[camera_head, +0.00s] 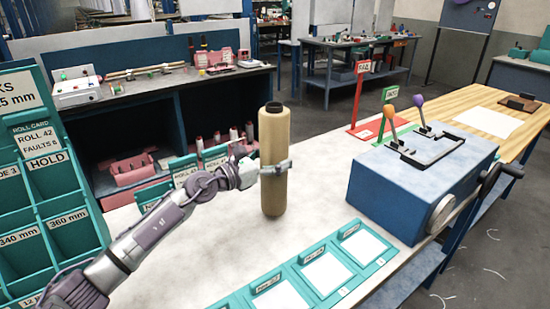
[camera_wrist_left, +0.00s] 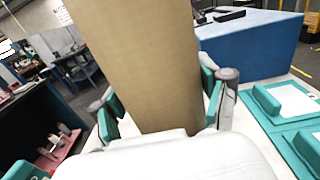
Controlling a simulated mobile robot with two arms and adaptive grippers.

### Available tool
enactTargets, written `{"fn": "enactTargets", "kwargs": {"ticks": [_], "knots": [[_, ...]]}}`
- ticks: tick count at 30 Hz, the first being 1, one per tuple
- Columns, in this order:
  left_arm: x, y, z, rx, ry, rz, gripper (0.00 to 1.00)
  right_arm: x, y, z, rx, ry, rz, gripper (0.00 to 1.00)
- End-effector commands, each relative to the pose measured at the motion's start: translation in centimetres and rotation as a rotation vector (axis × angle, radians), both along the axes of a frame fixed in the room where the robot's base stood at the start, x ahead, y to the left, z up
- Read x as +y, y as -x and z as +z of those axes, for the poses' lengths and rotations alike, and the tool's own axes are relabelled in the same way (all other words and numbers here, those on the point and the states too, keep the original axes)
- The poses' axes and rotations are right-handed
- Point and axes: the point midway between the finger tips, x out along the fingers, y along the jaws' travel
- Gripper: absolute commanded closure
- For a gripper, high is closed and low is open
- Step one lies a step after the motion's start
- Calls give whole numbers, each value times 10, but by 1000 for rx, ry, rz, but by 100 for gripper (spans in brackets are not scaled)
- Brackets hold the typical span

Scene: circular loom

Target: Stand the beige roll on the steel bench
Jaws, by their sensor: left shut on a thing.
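The beige roll (camera_head: 273,135) stands upright, with a dark core hole at its top end, above the middle of the pale bench top (camera_head: 325,205). My left gripper (camera_head: 275,168) is shut on the roll at about mid-height. In the left wrist view the roll (camera_wrist_left: 150,60) fills the middle, between the teal finger pads of my left gripper (camera_wrist_left: 160,108). The roll's lower end appears at the bench surface; I cannot tell whether it touches. My right gripper is not in view.
A blue box with levers (camera_head: 420,175) stands right of the roll. Teal card trays (camera_head: 330,268) lie along the front edge. A teal labelled rack (camera_head: 45,200) is at the left. Small teal card holders (camera_head: 185,172) stand behind the arm. Bare bench surrounds the roll's base.

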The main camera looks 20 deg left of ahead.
Motion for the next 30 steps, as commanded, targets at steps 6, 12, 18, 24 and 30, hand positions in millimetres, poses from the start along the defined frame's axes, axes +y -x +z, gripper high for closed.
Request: {"fn": "enactTargets", "kwargs": {"ticks": [6,12,18,24,30], "knots": [[0,0,-1,-3,2,1,95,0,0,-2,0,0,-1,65],[0,0,-6,-4,2,1,95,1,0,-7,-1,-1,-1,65],[0,0,-5,-2,2,0,0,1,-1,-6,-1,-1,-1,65],[0,0,-6,-1,1,0,0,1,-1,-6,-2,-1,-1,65],[3,4,-9,2,-2,0,0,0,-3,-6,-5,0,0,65]]}}
